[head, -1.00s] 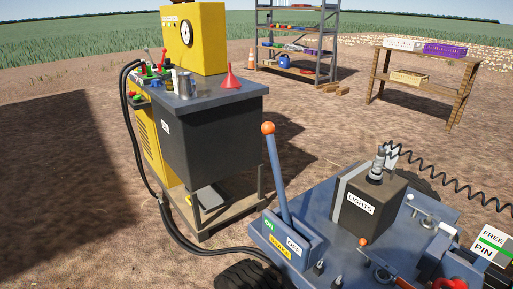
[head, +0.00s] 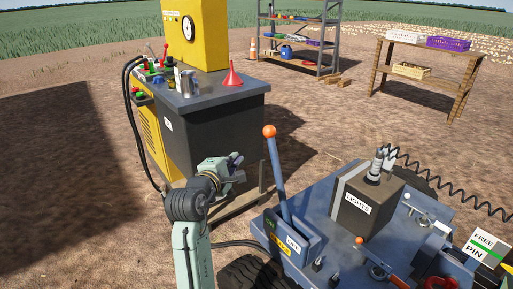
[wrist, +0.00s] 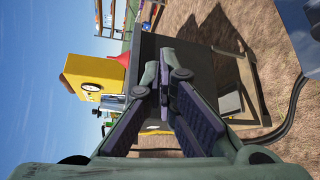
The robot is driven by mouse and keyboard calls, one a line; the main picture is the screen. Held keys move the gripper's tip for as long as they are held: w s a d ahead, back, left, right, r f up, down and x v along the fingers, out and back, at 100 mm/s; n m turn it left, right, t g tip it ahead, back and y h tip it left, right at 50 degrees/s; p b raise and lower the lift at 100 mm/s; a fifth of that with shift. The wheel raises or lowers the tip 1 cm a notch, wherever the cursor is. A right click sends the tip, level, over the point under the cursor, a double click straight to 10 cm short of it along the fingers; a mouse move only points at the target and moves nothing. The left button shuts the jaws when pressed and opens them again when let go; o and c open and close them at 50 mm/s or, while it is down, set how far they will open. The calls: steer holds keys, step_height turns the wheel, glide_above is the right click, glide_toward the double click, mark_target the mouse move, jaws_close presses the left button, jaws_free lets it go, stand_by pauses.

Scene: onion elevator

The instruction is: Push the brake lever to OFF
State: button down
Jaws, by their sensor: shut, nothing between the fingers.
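The brake lever (head: 277,178) is a blue bar with an orange ball knob (head: 269,131) on top. It rises from a blue housing (head: 292,236) with a green ON label at its left and a white OFF label (head: 293,243) to the right. The lever leans up and to the left, towards the ON side. My gripper (head: 236,160) is to the left of the lever in the head view, apart from it. In the wrist view its purple-padded fingers (wrist: 162,78) are shut and empty. The lever is not seen in the wrist view.
A dark LIGHTS box (head: 366,195) stands on the blue deck right of the lever. A yellow and grey machine cart (head: 215,110) stands behind my gripper. A red funnel (head: 232,77) and metal jug sit on it. Black hoses run low between cart and deck.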

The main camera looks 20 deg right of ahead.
steer(key=shift+s+d+f+g+h, duration=0.25)
steer(key=shift+d+f+g, duration=0.2)
steer(key=shift+d, duration=0.25)
steer(key=shift+w, duration=0.1)
steer(key=w+d+p, duration=0.3)
steer(key=w+d, duration=0.1)
steer(key=d, duration=0.4)
steer(key=shift+w+f, duration=0.25)
steer(key=shift+w, duration=0.05)
